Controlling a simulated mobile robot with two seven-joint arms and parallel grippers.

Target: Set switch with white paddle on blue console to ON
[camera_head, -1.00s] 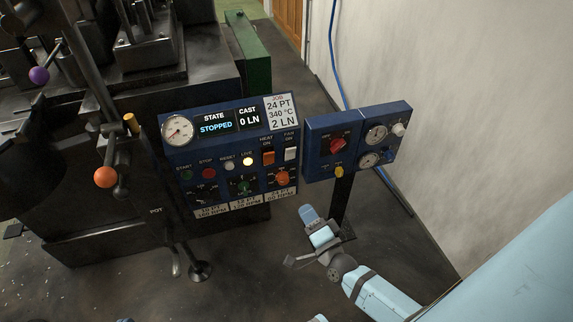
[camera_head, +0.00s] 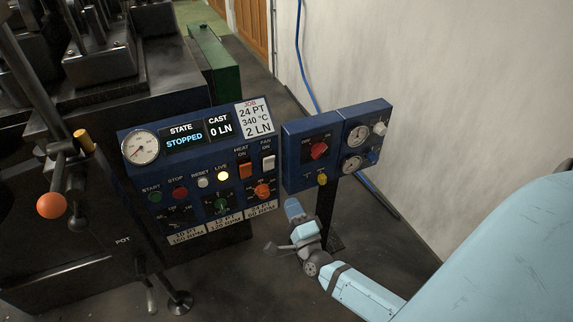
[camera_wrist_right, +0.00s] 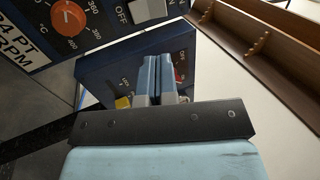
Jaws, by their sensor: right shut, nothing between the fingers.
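The blue console (camera_head: 190,197) stands in the middle left of the head view. Its white paddle switch (camera_head: 268,162) is at the upper right of its panel, under a FAN ON label, right of an orange paddle (camera_head: 245,170). The white paddle also shows at the top edge of the wrist view (camera_wrist_right: 148,9), next to an OFF label; I cannot tell which way it is tipped. My right gripper (camera_head: 291,203) is shut and empty, below and right of the white paddle and apart from it. Its closed fingers show in the wrist view (camera_wrist_right: 159,62). My left gripper is out of view.
An orange temperature knob (camera_head: 262,190) sits below the white paddle. The wall is at right; dark machinery is at left.

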